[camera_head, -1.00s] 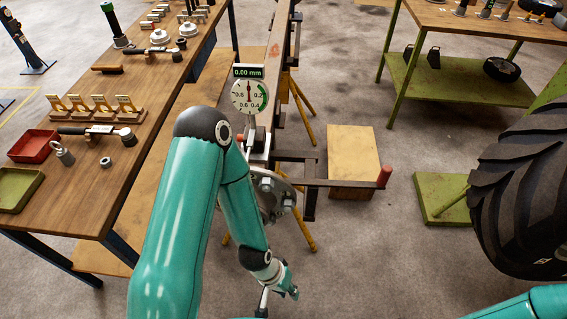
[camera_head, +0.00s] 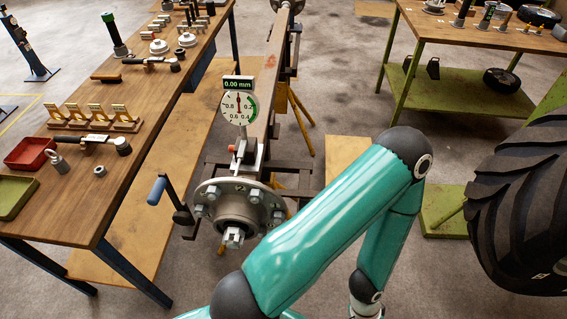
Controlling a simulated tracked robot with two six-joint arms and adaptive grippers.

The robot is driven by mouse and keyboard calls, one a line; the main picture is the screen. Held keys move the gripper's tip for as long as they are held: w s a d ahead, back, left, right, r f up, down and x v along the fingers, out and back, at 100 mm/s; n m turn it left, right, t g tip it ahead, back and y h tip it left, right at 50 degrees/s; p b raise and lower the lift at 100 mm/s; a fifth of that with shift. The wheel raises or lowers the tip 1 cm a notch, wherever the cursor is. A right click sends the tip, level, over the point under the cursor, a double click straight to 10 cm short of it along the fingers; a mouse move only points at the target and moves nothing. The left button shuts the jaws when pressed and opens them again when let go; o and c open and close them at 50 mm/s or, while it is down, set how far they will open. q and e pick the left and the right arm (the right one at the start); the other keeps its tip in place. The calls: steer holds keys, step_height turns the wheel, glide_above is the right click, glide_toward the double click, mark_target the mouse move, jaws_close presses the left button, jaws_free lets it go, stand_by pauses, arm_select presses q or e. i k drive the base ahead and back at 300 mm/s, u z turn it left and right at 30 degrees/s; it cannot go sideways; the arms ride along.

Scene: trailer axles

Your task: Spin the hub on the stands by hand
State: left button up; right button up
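The hub (camera_head: 212,211) is a round metal flange with bolts around its rim and a square-ended nut at its center. It sits on the near end of a long rusty axle beam (camera_head: 268,85). A dial gauge (camera_head: 239,106) above the hub reads 0.00 mm. A crank with a blue handle (camera_head: 157,190) stands at the hub's left. Neither gripper shows; the visible wrist is cut off below.
The wooden bench (camera_head: 112,190) on the left holds tools, a red tray (camera_head: 30,153) and a green tray (camera_head: 14,194). Yellow trestle legs (camera_head: 300,115) stand under the axle. A large black tire (camera_head: 525,205) is at right. A green-legged table (camera_head: 480,30) stands behind.

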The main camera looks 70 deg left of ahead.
mark_target(233, 203)
steer(key=z, duration=0.25)
steer(key=k, duration=2.4)
steer(key=u, duration=0.8)
steer(key=i, duration=1)
